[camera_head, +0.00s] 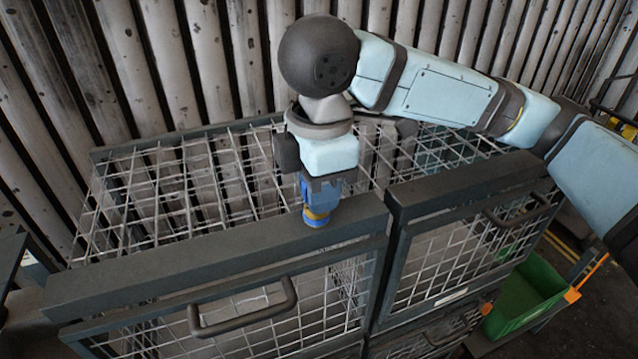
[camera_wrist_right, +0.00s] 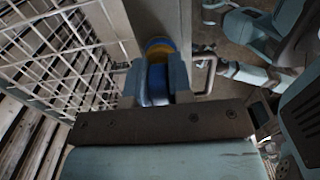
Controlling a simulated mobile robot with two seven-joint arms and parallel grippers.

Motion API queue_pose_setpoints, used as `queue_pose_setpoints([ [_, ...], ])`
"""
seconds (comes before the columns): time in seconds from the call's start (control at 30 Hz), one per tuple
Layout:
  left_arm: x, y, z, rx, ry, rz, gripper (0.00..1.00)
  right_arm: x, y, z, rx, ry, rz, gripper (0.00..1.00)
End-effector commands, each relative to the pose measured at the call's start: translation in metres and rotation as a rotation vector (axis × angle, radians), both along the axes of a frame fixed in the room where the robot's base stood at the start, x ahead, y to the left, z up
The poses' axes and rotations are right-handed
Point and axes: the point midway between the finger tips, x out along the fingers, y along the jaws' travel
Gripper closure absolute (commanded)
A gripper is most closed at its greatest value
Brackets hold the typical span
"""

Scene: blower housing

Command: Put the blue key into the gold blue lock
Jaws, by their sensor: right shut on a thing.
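My right gripper (camera_head: 320,188) points down at the front top beam of the wire cage. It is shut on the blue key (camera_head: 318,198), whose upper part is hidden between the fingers. The gold blue lock (camera_head: 316,214), a gold band with blue, is directly below the key at the beam. In the right wrist view the key (camera_wrist_right: 158,84) is between the fingers of my right gripper (camera_wrist_right: 157,76), and the lock (camera_wrist_right: 159,50) is right beyond it. Key and lock look in line and very close; I cannot tell how far the key is inside. My left gripper is not in view.
The wire cage's dark front beam (camera_head: 200,262) and door handle (camera_head: 245,312) are near. A second cage door (camera_head: 465,250) stands to the right. A green bin (camera_head: 527,293) is at lower right. A corrugated wall (camera_head: 150,60) stands behind.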

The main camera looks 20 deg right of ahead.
Motion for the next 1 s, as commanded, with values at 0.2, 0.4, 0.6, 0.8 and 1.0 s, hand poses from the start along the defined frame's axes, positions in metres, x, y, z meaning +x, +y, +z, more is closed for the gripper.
queue_pose_setpoints([
  [0.2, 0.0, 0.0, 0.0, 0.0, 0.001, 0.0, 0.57, 0.0, 0.0, -0.001, 0.0, 0.0, 0.0, 1.0],
  [0.4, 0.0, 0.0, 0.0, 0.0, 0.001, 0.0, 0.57, 0.0, 0.0, -0.001, 0.0, 0.0, 0.0, 0.59],
  [0.6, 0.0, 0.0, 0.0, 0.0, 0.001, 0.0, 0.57, 0.0, 0.0, -0.001, 0.0, 0.0, 0.0, 0.5],
  [0.8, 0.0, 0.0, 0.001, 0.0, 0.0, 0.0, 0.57, 0.0, 0.0, 0.004, 0.001, 0.0, 0.0, 0.5],
  [1.0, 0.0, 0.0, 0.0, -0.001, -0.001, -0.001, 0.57, 0.0, 0.001, 0.036, 0.002, -0.004, 0.0, 0.5],
])
